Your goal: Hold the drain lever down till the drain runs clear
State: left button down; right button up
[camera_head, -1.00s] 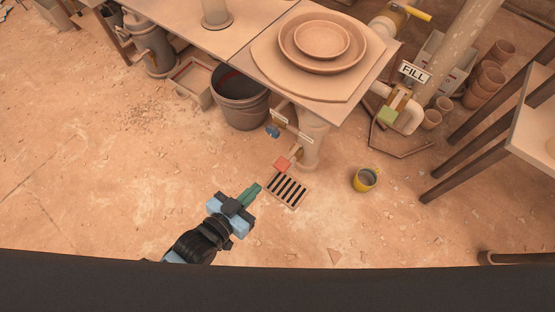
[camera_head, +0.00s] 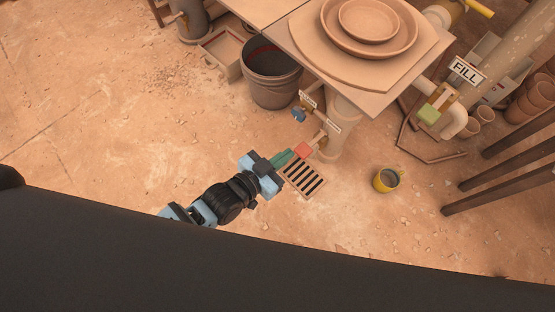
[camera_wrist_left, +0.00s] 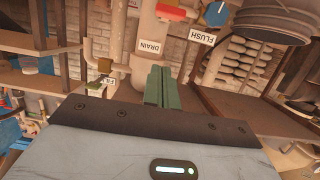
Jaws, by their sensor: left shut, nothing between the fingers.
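The red-handled lever (camera_head: 303,150) sticks out from the pipe above a floor grate (camera_head: 303,180). In the left wrist view the red handle (camera_wrist_left: 172,12) is at the top edge, by a pipe with a DRAIN label (camera_wrist_left: 151,47). My left gripper (camera_head: 289,154) is shut and empty, with its green fingers close beside the red handle in the head view. In the wrist view the fingertips (camera_wrist_left: 162,72) show apart from the handle. A blue knob (camera_head: 298,115) sits beside it, near a FLUSH label (camera_wrist_left: 202,34). My right gripper is not in view.
A yellow mug (camera_head: 386,180) stands on the floor right of the grate. The floor at left is open.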

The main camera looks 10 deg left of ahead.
aim_at(312, 143)
pick_arm(q)
jog(key=w+d+f+b, duration=0.3)
jog(key=w+f+b, duration=0.1)
jog(key=f, duration=0.1)
jog(key=shift+w+f, duration=0.2)
jog(key=shift+w, duration=0.05)
jog(key=shift+d, duration=0.1)
